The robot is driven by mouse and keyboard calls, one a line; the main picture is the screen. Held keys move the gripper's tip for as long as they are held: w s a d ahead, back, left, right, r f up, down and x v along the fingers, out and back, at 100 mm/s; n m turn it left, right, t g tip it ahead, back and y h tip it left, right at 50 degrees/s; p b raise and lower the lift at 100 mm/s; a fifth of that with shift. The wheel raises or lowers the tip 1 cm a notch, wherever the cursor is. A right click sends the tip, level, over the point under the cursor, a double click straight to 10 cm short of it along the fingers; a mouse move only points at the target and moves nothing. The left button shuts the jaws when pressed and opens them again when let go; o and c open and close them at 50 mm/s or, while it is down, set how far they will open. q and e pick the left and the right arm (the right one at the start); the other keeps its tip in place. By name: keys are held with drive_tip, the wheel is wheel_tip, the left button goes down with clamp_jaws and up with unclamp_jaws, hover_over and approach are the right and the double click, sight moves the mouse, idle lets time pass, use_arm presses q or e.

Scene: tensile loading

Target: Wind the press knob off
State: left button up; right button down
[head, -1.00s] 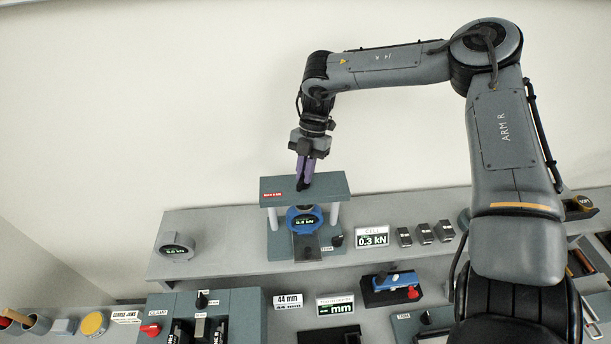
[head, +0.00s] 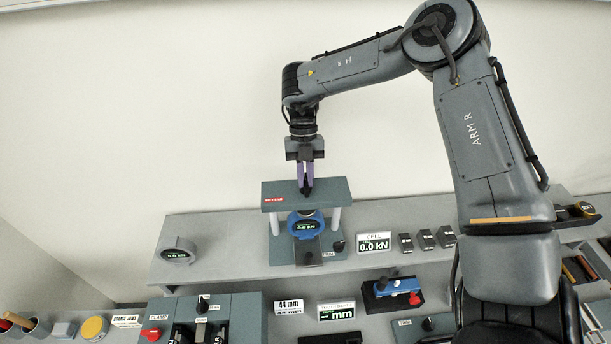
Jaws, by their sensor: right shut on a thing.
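The press (head: 332,187) stands on the back shelf, with a grey-green top plate on light posts. A blue load cell (head: 305,224) with a small display sits under the plate. My right gripper (head: 306,189) points down at the top of the plate. Its purple fingers are shut on the small dark press knob there, which they mostly hide. The CELL readout (head: 373,245) beside the press shows 0.0 kN. My left gripper is out of view.
Several small dark blocks (head: 425,239) stand right of the readout. A clamp fixture (head: 236,312) and a blue tool with a red end (head: 392,290) are on the lower bench. The shelf is bare between gauge and press.

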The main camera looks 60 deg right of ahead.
idle(0.3)
drive_tip(key=c, duration=1.2)
unclamp_jaws()
drive_tip(key=shift+o, duration=0.2)
drive_tip(key=shift+r, duration=0.55)
drive_tip(key=r, duration=0.1)
drive_tip(key=s+r+b, duration=0.1)
drive_tip(key=r, duration=0.1)
drive_tip(key=shift+r, duration=0.3)
drive_tip(key=s+d+r+b, duration=0.1)
drive_tip(key=s+d+r, duration=0.1)
drive_tip(key=s+r, duration=0.4)
drive_tip(key=shift+s+r, duration=0.15)
drive_tip(key=shift+s, duration=2.1)
